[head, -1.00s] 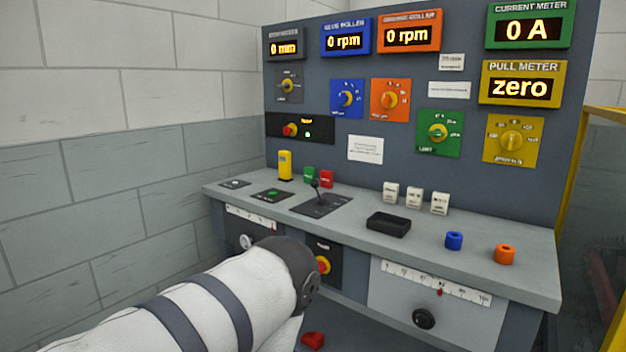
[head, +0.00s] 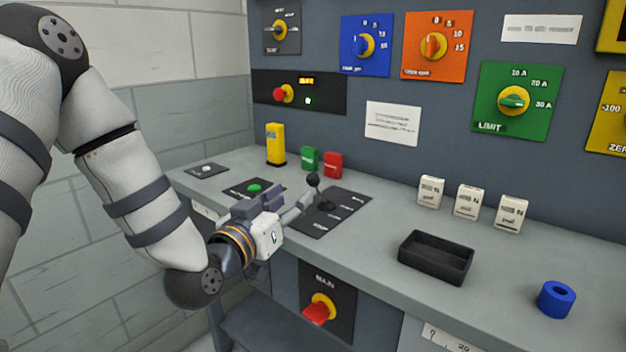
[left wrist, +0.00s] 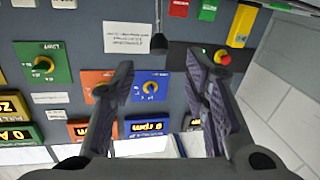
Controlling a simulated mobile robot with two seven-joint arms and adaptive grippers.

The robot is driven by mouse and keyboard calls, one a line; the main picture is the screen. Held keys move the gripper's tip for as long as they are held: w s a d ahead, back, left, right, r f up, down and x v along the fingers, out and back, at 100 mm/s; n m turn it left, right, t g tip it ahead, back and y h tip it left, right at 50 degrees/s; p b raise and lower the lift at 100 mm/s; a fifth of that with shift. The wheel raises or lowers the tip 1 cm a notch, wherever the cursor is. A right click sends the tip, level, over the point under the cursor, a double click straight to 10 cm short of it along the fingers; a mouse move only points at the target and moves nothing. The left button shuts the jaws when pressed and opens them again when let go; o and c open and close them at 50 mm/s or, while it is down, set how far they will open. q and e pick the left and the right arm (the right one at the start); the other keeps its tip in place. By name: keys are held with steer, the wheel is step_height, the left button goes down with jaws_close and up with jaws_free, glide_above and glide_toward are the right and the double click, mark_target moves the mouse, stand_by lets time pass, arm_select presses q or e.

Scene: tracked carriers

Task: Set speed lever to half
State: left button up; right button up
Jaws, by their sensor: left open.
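My right gripper is out of view.
A green block (head: 310,158), a red block (head: 333,165) and a yellow block (head: 276,145) stand behind the lever. The dial panel rises behind.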

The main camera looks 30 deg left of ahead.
mark_target(310, 183)
arm_select(q)
steer(key=w, duration=0.3)
steer(key=w+a, duration=0.1)
steer(key=w, duration=0.2)
steer(key=w+b, duration=0.1)
steer(key=w, duration=0.3)
steer(key=shift+a, duration=0.15)
jaws_close()
